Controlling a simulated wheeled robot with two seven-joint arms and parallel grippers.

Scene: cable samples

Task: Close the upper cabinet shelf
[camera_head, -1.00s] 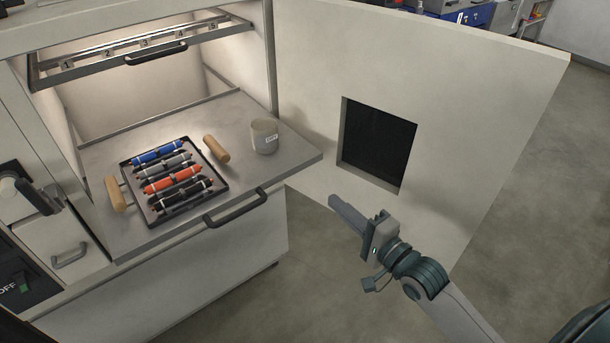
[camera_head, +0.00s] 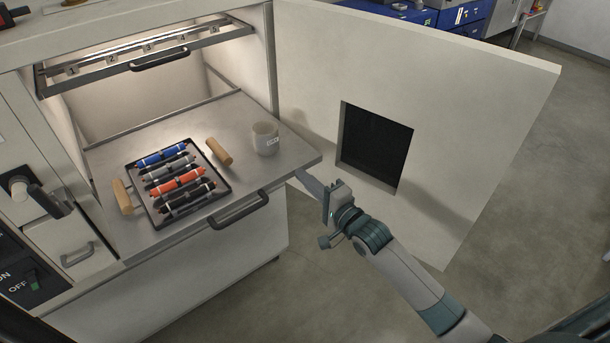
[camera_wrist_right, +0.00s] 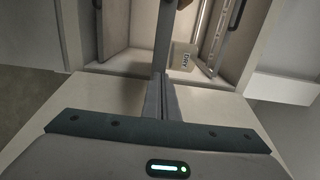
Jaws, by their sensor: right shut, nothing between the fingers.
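An upper rack (camera_head: 100,67) with numbered slots and a dark handle (camera_head: 160,60) sits high in the lit cabinet opening. Below it, a metal shelf (camera_head: 240,108) is pulled out, with a dark handle (camera_head: 240,212) on its front edge. My right gripper (camera_head: 301,178) is shut and empty, just off the shelf's right front corner; whether it touches cannot be told. Its closed fingers (camera_wrist_right: 159,98) show in the right wrist view, with a dark bar (camera_wrist_right: 167,40) ahead of them. My left gripper is not in view.
The shelf bears a black tray (camera_head: 222,190) of coloured cable samples with wooden handles, and a labelled mug (camera_head: 265,138), also in the right wrist view (camera_wrist_right: 184,56). The open cabinet door (camera_head: 470,130) with a dark window stands at the right.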

